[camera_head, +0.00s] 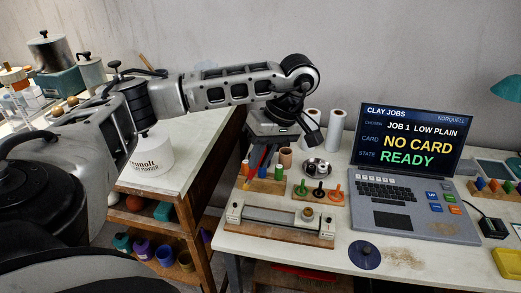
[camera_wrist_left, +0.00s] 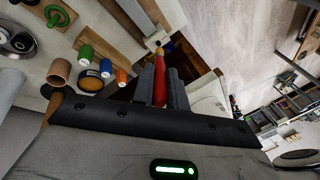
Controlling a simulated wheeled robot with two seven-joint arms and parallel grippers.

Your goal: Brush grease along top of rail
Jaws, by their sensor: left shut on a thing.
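My left gripper (camera_head: 258,158) hangs above the back left of the right-hand table in the head view. In the left wrist view its fingers (camera_wrist_left: 160,84) are shut on a slim red-handled tool (camera_wrist_left: 160,90) with a pale tip, apparently the brush. The rail (camera_head: 282,217) is a grey metal bar between end blocks on a wooden base, near the table's front left; the gripper is above and behind it, apart from it. A round dark pot with a yellowish top (camera_wrist_left: 91,81), possibly grease, sits beside the gripper. My right gripper is out of view.
A wooden block with coloured cylinders (camera_head: 264,186) stands below the gripper. A peg stand (camera_head: 318,194), a metal bowl (camera_head: 316,168) and a laptop (camera_head: 415,170) are to the right. A dark blue disc (camera_head: 365,254) lies near the front edge. A gap separates the two tables.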

